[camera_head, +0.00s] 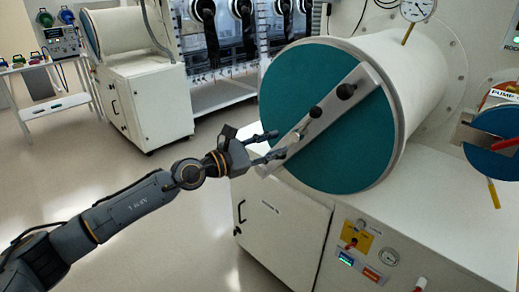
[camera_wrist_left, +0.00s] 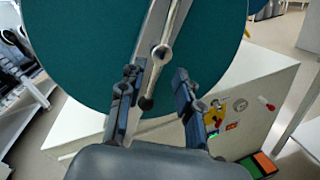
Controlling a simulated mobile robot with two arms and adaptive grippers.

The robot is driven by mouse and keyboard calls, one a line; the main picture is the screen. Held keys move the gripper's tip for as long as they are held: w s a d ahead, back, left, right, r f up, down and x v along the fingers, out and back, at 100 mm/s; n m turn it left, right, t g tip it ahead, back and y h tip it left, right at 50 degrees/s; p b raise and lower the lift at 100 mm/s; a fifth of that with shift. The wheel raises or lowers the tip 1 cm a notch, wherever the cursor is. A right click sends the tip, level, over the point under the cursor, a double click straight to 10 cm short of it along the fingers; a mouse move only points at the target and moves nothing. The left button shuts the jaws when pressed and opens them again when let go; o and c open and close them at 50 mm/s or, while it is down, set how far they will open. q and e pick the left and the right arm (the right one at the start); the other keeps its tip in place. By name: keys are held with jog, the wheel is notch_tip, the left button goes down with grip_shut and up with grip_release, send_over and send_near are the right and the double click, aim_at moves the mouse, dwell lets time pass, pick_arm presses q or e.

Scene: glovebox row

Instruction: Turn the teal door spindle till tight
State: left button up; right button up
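The round teal door (camera_head: 345,145) closes the end of a white cylinder and has a grey bar (camera_head: 362,78) slanting across it. Two dark knobs (camera_head: 345,91) and a small silver part show on the bar. In the left wrist view, a silver spindle handle (camera_wrist_left: 172,30) lies in front of the teal door (camera_wrist_left: 85,45) and ends in a dark ball. My left gripper (camera_head: 277,146) is at the bar's lower left end. In the wrist view its fingers (camera_wrist_left: 156,98) are apart, either side of the ball end; contact cannot be told. My right gripper is out of view.
A white cabinet (camera_head: 283,235) with a yellow switch panel (camera_head: 355,238) stands below the door. A smaller teal disc (camera_head: 495,135) with a red handle is at the right. A pressure gauge (camera_head: 417,9) sits on the cylinder. Open floor lies left of the cabinet.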

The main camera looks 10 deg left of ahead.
pick_arm(q)
jog(key=shift+v, duration=2.35)
jog(key=shift+d, duration=0.1)
